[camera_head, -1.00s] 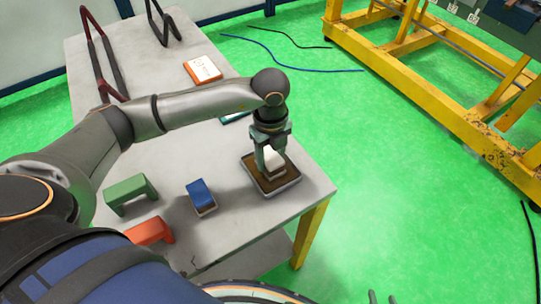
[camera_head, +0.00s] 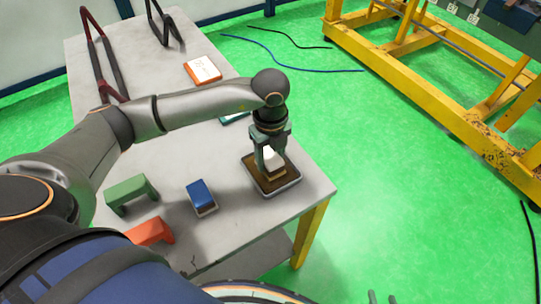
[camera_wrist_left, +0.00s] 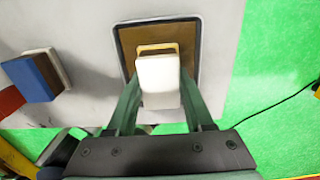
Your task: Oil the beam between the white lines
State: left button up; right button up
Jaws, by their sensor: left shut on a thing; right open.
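My left gripper (camera_head: 270,152) is shut on a white block with a tan base (camera_head: 268,155), like a sponge or applicator. It holds the block over a shallow tray (camera_head: 249,178) with a brown inside, at the table's right corner. The left wrist view shows the white block (camera_wrist_left: 158,82) between the green fingers, with the tray (camera_wrist_left: 124,50) around it. I cannot tell whether the base touches the tray's bottom. Two grey tips of my right gripper (camera_head: 382,297) show at the bottom edge, open and empty. A yellow beam frame (camera_head: 430,90) stands at the right; no white lines are clear on it.
On the grey table (camera_head: 240,225) are a blue block (camera_head: 200,193), a green bracket (camera_head: 130,192), a red-orange bracket (camera_head: 150,231) and an orange-white box (camera_head: 203,70). Dark red bent bars (camera_head: 107,60) stand at the back. Cables (camera_head: 290,65) lie on the green floor, which is mostly clear.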

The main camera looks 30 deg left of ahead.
aim_at(271, 157)
pick_arm(q)
jog(key=shift+r+p, duration=2.4)
jog(key=shift+r, duration=1.05)
